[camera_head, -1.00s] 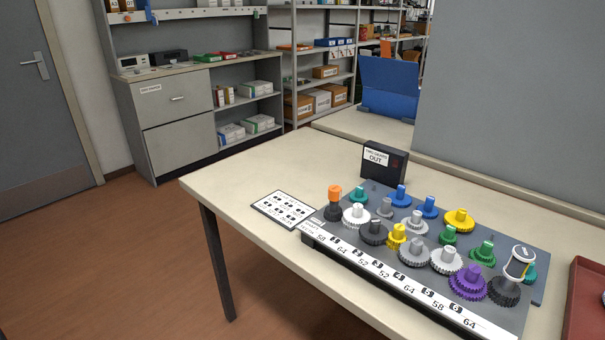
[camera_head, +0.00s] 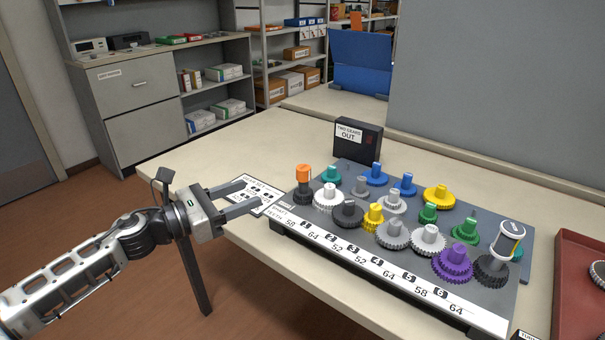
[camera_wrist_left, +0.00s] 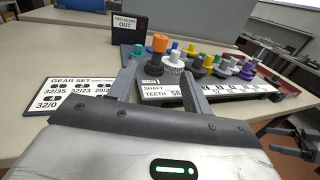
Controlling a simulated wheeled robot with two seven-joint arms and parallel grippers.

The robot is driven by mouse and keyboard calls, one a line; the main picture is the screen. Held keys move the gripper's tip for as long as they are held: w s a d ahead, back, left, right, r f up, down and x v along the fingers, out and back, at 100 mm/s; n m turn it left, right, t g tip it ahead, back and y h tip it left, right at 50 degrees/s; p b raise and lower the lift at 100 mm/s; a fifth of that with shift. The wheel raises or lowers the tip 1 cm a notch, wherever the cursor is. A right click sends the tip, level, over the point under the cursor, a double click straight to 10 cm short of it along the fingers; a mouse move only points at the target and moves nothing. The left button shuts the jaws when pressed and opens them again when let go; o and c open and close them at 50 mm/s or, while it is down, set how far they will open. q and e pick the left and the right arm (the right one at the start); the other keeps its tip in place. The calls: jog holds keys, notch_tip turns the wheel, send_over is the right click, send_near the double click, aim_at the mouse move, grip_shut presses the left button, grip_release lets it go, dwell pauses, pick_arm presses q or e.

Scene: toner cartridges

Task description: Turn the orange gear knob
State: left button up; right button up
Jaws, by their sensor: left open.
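The orange gear knob (camera_head: 303,173) stands upright on a dark base at the left end of the gear board (camera_head: 340,256). It also shows in the left wrist view (camera_wrist_left: 160,43), beyond and roughly between the fingers. My left gripper (camera_head: 254,196) is open and empty, left of the knob and apart from it, over the table's left edge near the printed card. In the left wrist view its fingers (camera_wrist_left: 158,88) point toward the knob. My right gripper is not clearly seen in the head view; a dark gripper-like part (camera_wrist_left: 290,138) shows at the right of the left wrist view.
Several coloured gears fill the board right of the knob, including a white gear (camera_head: 327,197) close by. A black "TWO GEARS OUT" box (camera_head: 358,140) stands behind. A gear set card (camera_head: 246,191) lies left of the board. A red tray (camera_head: 568,290) is at the right.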

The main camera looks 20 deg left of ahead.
aim_at(297, 175)
pick_arm(q)
jog(key=p+x, duration=0.2)
jog(key=x, duration=1.2)
jog(key=shift+w+d+p, duration=0.25)
jog(key=shift+p, duration=0.05)
jog(key=c, duration=0.9)
